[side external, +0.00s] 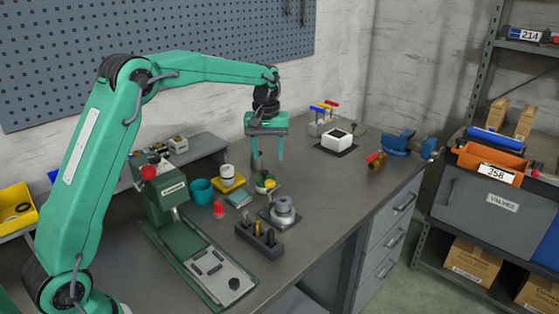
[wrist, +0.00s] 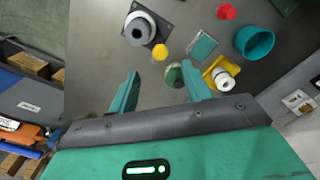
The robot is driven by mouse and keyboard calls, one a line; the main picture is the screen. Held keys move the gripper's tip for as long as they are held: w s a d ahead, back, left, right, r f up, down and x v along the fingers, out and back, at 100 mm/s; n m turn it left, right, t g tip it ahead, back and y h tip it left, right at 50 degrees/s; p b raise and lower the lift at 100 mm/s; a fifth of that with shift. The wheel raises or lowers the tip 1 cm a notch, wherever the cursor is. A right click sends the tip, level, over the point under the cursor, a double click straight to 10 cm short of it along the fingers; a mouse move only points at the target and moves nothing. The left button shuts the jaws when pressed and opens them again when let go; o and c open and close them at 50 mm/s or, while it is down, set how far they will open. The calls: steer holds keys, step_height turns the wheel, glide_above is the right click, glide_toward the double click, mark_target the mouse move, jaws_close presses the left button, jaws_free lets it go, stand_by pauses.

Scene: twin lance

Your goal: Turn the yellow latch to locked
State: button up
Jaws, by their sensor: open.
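My gripper (side external: 267,160) hangs above the bench with its two fingers pointing down, apart and empty. It also shows in the wrist view (wrist: 161,78). No yellow part is clearly recognisable as a latch. A small yellow round piece (wrist: 160,52) lies beyond the fingertips, close to a grey round fitting (wrist: 138,27) on a dark square plate; the fitting also shows in the side view (side external: 283,208). A green round object (wrist: 174,76) is below and between the fingers. Any locked or unlocked mark is too small to read.
A yellow tray holding a white cylinder (side external: 227,172), a teal cup (side external: 201,190) and a red piece (side external: 219,208) stand left of the gripper. A dark block with upright pieces (side external: 259,236) and a green press (side external: 165,197) are nearer. Bench at right front is clear.

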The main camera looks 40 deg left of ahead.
mark_target(270, 182)
steer(key=shift+w+a+f, duration=0.25)
steer(key=shift+w+f, duration=0.3)
steer(key=shift+f, duration=0.25)
steer(key=shift+f, duration=0.1)
steer(key=shift+f, duration=3.75)
steer(key=c, duration=1)
